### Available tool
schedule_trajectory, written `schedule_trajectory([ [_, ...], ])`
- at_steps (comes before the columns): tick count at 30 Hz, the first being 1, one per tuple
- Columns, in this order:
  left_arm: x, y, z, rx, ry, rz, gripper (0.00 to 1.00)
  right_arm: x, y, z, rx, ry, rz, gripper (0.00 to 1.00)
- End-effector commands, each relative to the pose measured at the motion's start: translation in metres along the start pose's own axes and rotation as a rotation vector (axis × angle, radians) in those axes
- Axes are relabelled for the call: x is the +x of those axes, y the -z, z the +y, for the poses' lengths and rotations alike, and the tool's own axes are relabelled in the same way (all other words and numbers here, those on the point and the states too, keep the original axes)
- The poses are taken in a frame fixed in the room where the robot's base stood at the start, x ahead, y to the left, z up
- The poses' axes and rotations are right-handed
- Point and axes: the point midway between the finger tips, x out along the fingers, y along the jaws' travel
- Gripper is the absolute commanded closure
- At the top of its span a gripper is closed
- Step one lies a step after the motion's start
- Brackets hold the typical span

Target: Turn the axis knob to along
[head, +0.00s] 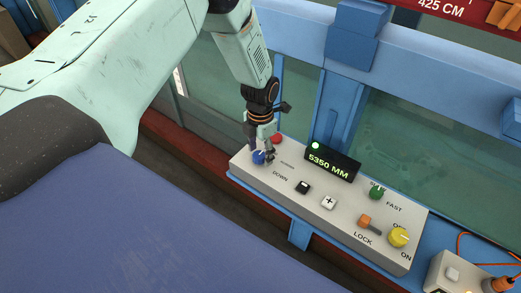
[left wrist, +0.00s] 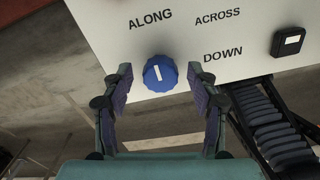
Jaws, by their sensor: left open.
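The axis knob is blue with a white pointer line. It sits at the left end of the grey control box in the head view (head: 259,157) and shows clearly in the left wrist view (left wrist: 160,73). The labels ALONG, ACROSS and DOWN lie around it. In the left wrist view the white line points up, roughly toward ALONG. My left gripper (head: 262,154) is open at the knob; in the left wrist view its two fingers (left wrist: 161,98) stand on either side of the knob, with gaps. My right gripper is not in view.
The control box (head: 300,222) also carries a red button (head: 277,139), black and white buttons, a green knob (head: 376,192), an orange lever (head: 365,221) and a yellow knob (head: 399,237). A display (head: 332,161) reads 5350 MM. Flume glass stands behind.

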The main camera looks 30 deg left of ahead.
Motion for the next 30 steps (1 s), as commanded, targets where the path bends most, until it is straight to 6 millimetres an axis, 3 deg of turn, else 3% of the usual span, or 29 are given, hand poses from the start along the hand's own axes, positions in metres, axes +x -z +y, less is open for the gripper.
schedule_trajectory([
  [5, -0.009, -0.001, 0.0, 0.0, 0.0, -0.001, 0.41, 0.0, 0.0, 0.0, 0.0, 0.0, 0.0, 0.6],
  [21, -0.107, -0.001, 0.0, 0.0, -0.001, -0.003, 0.41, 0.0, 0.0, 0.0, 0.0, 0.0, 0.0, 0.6],
  [30, -0.12, 0.0, 0.0, 0.0, 0.0, 0.0, 0.41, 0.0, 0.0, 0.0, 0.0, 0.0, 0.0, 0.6],
])
